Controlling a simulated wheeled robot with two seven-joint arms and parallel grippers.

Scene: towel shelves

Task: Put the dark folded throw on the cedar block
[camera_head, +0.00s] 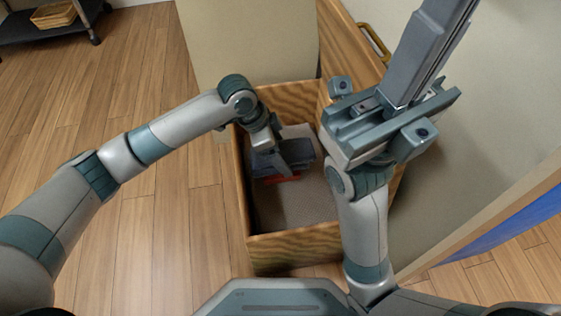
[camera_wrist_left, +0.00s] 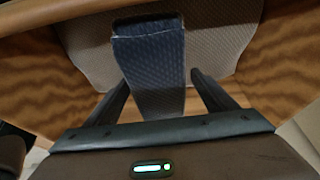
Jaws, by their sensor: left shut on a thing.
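The dark blue-grey folded throw (camera_head: 268,160) is inside an open wooden chest. My left gripper (camera_head: 290,163) reaches down into the chest and is shut on the throw. In the left wrist view, the throw (camera_wrist_left: 150,70) runs between the two fingers as a narrow folded strip. A reddish piece (camera_head: 281,180) shows just below the throw in the head view. I take it for the cedar block, but most of it is hidden, and I cannot tell whether the throw touches it. My right gripper (camera_head: 435,45) points up and away at the upper right.
The wooden chest (camera_head: 293,245) has raised walls around a pale, textured floor (camera_head: 300,210). Its lid side with a brass handle (camera_head: 374,42) stands at the back right. A dark shelf with a wicker basket (camera_head: 54,14) is at the far upper left. Wood floor lies open to the left.

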